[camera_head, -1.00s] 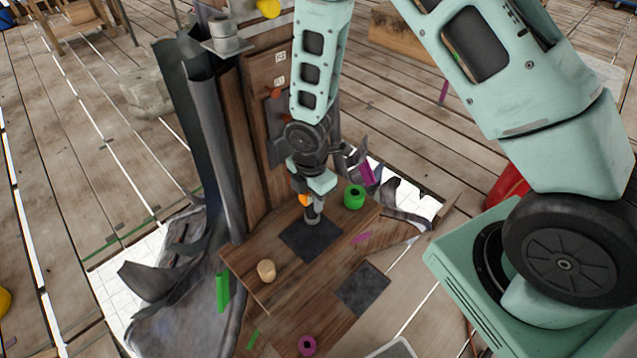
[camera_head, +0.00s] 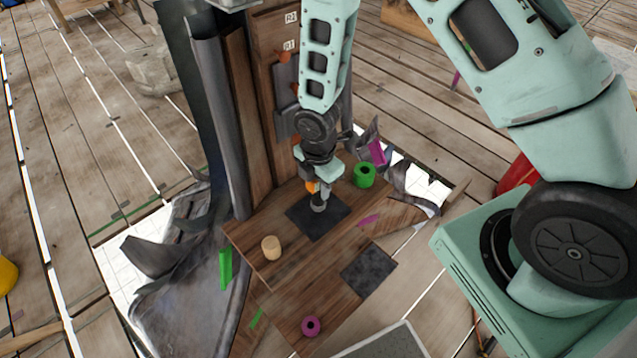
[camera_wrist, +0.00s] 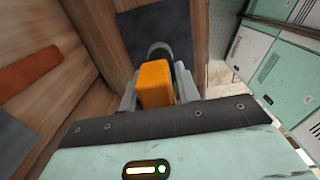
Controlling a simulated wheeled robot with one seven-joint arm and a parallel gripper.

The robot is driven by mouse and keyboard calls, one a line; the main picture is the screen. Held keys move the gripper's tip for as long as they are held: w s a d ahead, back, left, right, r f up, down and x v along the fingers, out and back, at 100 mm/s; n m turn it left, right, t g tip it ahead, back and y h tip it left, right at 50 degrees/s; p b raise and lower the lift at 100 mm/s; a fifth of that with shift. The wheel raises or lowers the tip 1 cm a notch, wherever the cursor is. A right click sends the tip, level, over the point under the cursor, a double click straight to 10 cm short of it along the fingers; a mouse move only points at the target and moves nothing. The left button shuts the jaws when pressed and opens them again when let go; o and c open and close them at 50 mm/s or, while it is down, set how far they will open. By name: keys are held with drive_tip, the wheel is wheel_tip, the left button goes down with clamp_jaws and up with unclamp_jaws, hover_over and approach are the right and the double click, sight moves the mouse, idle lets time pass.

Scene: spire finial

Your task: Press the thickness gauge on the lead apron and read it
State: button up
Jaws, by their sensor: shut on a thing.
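My gripper (camera_head: 318,184) is shut on a gauge with an orange body (camera_head: 311,187) and a grey round lower end. In the wrist view the orange gauge body (camera_wrist: 155,85) sits between my two grey fingers. The gauge is upright over a dark grey square sheet (camera_head: 322,228) on the wooden board. Its lower end appears at or very near the sheet; I cannot tell whether it touches. The sheet also shows in the wrist view (camera_wrist: 160,25). A second dark grey square (camera_head: 368,270) lies nearer the front. Which one is the lead apron is unclear, and no gauge reading is visible.
Wooden panels and grey curved sheets (camera_head: 222,110) stand close behind my gripper. On the board (camera_head: 300,285) are a green ring (camera_head: 364,175), a pale wooden cylinder (camera_head: 271,247) and a magenta ring (camera_head: 311,326). A green block (camera_head: 225,268) stands at the left edge.

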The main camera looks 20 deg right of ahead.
drive_tip(key=shift+f, duration=0.15)
drive_tip(key=shift+f+b, duration=1.25)
drive_tip(key=shift+f, duration=0.2)
idle(1.1)
drive_tip(key=shift+r+p, duration=2.05)
drive_tip(key=shift+r, duration=0.55)
drive_tip(key=shift+f, duration=0.25)
drive_tip(key=shift+f+b, duration=1.95)
drive_tip(key=shift+f, duration=0.2)
